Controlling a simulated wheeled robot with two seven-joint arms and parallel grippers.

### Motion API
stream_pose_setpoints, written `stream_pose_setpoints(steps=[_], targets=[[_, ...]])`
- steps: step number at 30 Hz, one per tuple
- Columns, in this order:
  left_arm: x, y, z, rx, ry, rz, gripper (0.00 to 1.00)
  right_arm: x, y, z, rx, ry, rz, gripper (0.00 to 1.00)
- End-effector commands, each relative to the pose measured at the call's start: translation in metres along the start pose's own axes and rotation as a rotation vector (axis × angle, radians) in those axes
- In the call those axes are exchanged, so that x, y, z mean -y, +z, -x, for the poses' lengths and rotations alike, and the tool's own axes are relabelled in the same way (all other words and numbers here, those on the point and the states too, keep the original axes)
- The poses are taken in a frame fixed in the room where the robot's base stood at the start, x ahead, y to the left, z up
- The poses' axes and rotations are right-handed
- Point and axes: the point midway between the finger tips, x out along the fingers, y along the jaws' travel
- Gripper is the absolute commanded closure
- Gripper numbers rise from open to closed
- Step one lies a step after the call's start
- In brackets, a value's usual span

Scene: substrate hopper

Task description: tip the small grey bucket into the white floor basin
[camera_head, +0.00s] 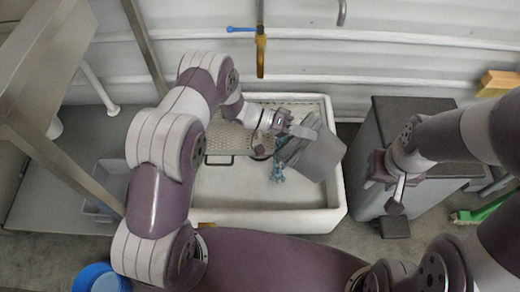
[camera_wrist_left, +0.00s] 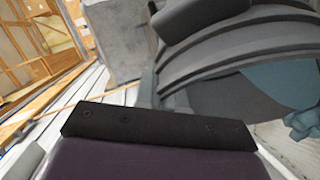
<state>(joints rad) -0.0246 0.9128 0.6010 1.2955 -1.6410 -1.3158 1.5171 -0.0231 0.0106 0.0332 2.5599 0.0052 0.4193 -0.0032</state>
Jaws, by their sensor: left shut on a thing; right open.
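The small grey bucket (camera_head: 322,158) is tilted on its side above the right part of the white floor basin (camera_head: 265,221). Its ribbed rim faces left in the head view. My left gripper (camera_head: 290,130) is shut on the bucket at its upper rim side. Blue-grey stuff (camera_head: 278,172) shows just below the mouth; whether it is falling or lying in the basin I cannot tell. In the left wrist view the bucket (camera_wrist_left: 215,50) fills the upper right, with blue-grey stuff (camera_wrist_left: 285,88) at its mouth. My right gripper (camera_head: 392,192) is open and empty, right of the basin.
A perforated metal plate (camera_head: 230,138) lies in the basin's left part. A yellow tap with a blue lever (camera_head: 260,50) hangs above the back rim. A dark grey cabinet (camera_head: 385,120) stands right of the basin. A blue bucket (camera_head: 95,278) is at front left.

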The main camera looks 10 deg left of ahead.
Motion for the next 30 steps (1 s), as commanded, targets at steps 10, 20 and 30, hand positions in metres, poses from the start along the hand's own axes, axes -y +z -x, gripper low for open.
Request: stream_pose_setpoints(steps=[10, 20, 30], targets=[[0.039, -0.003, 0.03, -0.073, 0.236, 0.1, 1.0, 0.0, 0.007, -0.058, 0.0, 0.0, 0.0, 0.57], [0.058, -0.011, 0.06, -0.13, 0.436, 0.188, 1.0, 0.0, 0.012, -0.1, 0.0, 0.0, 0.0, 0.57], [0.06, -0.017, 0.077, -0.158, 0.534, 0.231, 1.0, 0.0, 0.013, -0.112, 0.0, 0.0, 0.0, 0.57]])
